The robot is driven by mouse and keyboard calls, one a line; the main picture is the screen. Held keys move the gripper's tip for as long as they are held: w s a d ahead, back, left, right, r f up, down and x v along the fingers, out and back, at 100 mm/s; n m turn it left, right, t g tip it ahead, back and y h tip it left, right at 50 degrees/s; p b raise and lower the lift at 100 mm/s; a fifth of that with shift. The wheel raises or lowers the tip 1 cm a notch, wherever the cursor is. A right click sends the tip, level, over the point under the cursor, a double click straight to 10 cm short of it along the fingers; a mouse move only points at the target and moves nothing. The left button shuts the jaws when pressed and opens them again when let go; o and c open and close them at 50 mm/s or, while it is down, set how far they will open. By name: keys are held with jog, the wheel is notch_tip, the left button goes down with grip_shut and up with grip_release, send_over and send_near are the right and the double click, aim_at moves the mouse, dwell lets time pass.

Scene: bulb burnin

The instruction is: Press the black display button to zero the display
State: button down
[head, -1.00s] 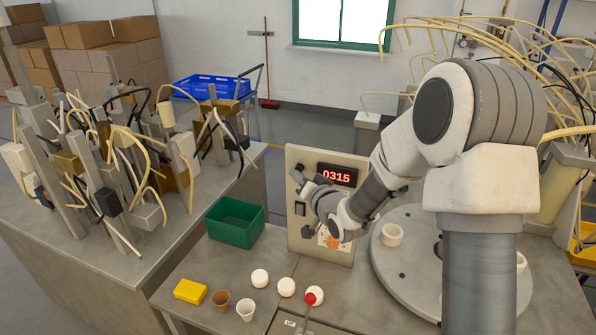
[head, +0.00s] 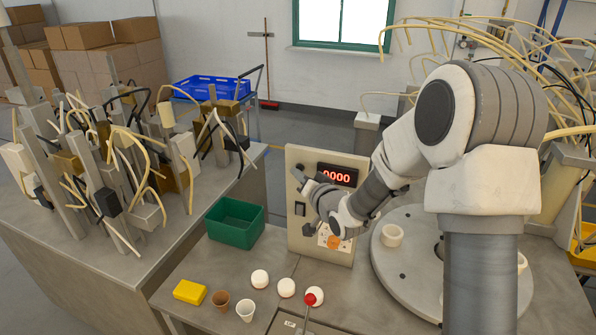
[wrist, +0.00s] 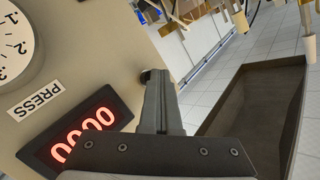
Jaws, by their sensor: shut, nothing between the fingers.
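The display (head: 338,175) on the upright beige panel (head: 293,239) reads 0000 in red digits; it also shows in the wrist view (wrist: 85,130). The black display button (wrist: 146,76) is a small dark knob near the panel edge, partly hidden by my fingertips. My gripper (wrist: 156,82) is shut and empty, its tips at the button, touching it or very close; I cannot tell which. In the head view my gripper (head: 304,179) is in front of the panel's upper left, left of the display.
A dial (wrist: 15,45) and a PRESS label (wrist: 36,99) are on the panel. A black switch (head: 300,209) sits lower on it. A green bin (head: 235,222), yellow block (head: 190,292), cups and several white round pieces are on the bench. A round grey plate (head: 400,272) is at right.

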jog(key=shift+s, duration=0.1)
jog(key=shift+s+a+b, duration=0.3)
jog(key=shift+s+b, duration=0.15)
jog(key=shift+s, duration=0.3)
jog(key=shift+s+a+b, duration=0.3)
jog(key=shift+s, duration=0.5)
jog(key=shift+s+a+b, duration=0.25)
jog(key=shift+s+b, duration=0.1)
jog(key=shift+s, duration=0.4)
jog(key=shift+s+a+b, duration=0.3)
jog(key=shift+s, duration=0.5)
